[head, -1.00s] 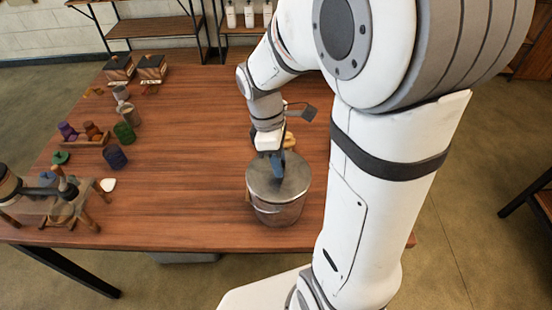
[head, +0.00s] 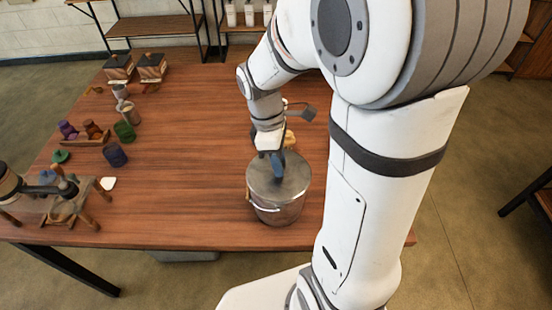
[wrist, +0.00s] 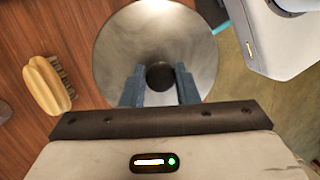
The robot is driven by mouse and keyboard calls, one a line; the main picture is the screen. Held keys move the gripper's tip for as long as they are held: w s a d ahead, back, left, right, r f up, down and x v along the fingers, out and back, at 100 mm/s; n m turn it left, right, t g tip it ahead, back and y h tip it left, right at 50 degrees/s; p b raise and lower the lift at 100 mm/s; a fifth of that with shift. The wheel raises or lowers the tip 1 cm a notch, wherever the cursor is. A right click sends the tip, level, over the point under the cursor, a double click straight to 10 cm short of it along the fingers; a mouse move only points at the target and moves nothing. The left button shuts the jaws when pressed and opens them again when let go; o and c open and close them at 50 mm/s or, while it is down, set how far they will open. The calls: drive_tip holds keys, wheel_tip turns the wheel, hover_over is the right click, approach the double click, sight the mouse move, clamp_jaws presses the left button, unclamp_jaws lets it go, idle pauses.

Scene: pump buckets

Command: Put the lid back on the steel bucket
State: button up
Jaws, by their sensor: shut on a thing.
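The steel bucket (head: 277,211) stands upright near the front edge of the wooden table, with its wire handle hanging at the side. The round steel lid (head: 291,185) lies over the bucket's top and covers the opening; I cannot tell whether it is fully seated. In the wrist view the lid (wrist: 115,50) fills the upper middle, with its dark round knob between my blue fingers. My gripper (head: 277,168) points down over the lid and is shut on the knob (wrist: 160,77).
A brush (wrist: 47,85) with a wooden back lies left of the lid in the wrist view. Several jars, a green one (head: 124,131) among them, stand at the table's left, beside a wooden stand (head: 70,207). The table's middle (head: 190,150) is clear.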

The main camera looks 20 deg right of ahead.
drive_tip(key=o, duration=1.1)
drive_tip(key=shift+o, duration=0.4)
drive_tip(key=o, duration=0.4)
drive_tip(key=shift+r, duration=0.1)
drive_tip(key=shift+s+r+p, duration=0.1)
drive_tip(key=shift+r+p, duration=3)
drive_tip(key=shift+r, duration=0.4)
drive_tip(key=shift+c, duration=0.4)
clamp_jaws()
